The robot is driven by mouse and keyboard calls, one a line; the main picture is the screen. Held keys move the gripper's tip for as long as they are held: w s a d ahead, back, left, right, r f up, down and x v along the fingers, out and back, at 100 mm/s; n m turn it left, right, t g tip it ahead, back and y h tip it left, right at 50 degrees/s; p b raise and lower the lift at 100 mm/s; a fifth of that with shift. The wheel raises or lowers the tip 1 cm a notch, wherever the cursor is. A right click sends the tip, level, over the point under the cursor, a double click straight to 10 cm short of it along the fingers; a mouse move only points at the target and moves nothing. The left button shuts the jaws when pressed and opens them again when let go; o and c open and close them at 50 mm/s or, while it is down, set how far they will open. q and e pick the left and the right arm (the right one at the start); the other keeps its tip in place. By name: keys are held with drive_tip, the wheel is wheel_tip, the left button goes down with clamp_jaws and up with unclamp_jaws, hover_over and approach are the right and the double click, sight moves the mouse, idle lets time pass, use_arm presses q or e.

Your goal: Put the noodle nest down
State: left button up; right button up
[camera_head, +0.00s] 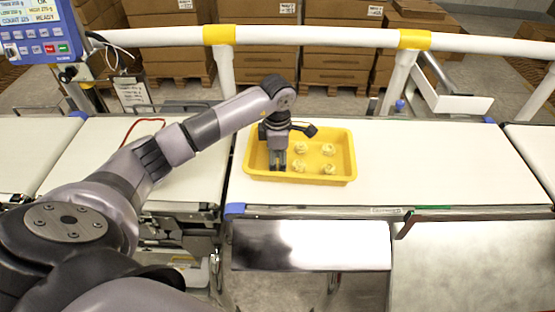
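A yellow tray (345,165) stands on the white belt. Several pale noodle nests lie in it: back left (300,148), back right (328,149), front left (299,166) and front right (329,169). My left gripper (278,168) points down inside the left part of the tray, just left of these nests. Its fingers look close together and hide what is between or under them. I cannot tell whether it holds a noodle nest. My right gripper is not in view.
The white belt (430,160) is clear right of the tray. A white rail (320,36) with yellow joints runs behind it. A blue control panel (40,35) is at upper left. Stacked cardboard boxes (335,50) stand behind. A red cord (140,122) lies on the left belt.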

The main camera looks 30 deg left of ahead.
sight(278, 161)
use_arm(q)
drive_tip(key=shift+o, duration=0.7)
drive_tip(key=shift+r, duration=0.15)
wheel_tip(278, 161, up, 12)
drive_tip(key=b, duration=0.2)
